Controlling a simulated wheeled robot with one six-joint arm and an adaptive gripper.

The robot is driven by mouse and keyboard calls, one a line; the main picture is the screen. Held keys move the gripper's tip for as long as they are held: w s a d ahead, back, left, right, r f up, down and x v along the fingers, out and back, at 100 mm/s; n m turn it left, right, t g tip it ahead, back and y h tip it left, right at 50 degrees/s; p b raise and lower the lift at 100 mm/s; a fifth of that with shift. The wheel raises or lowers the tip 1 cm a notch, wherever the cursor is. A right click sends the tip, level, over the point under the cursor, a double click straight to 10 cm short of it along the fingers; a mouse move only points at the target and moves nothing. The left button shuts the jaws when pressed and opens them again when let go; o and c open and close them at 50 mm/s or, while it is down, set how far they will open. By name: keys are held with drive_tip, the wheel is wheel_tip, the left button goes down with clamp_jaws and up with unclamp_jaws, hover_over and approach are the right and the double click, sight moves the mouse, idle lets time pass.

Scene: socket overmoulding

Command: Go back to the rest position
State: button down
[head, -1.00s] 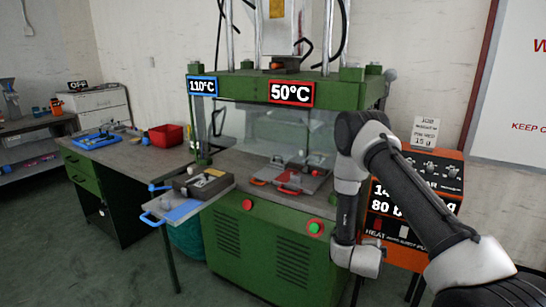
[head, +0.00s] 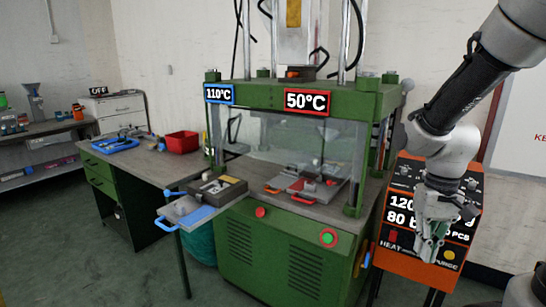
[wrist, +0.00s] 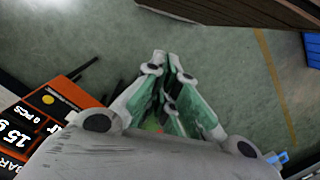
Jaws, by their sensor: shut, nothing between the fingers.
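My gripper (head: 432,245) hangs pointing down in front of the orange control box in the head view, at the right. Its fingers are together with nothing between them. In the wrist view my gripper (wrist: 168,110) shows its green-padded fingers closed over bare floor. My arm comes down from the top right corner of the head view.
The orange control box (head: 385,245) stands behind my gripper. The green press (head: 290,245) fills the middle, with a tray (head: 205,215) sticking out at its front left. A bench (head: 150,165) with a red bin (head: 183,142) is at the left. The floor in front is clear.

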drive_tip(key=s+d+r+t, duration=0.1)
drive_tip(key=s+r+t, duration=0.1)
drive_tip(key=r, duration=0.5)
drive_tip(key=s+d+r+t, duration=0.2)
drive_tip(key=s+r+t, duration=0.1)
drive_tip(key=s+r, duration=0.2)
drive_tip(key=shift+r+t+h, duration=0.3)
drive_tip(key=shift+r, duration=0.55)
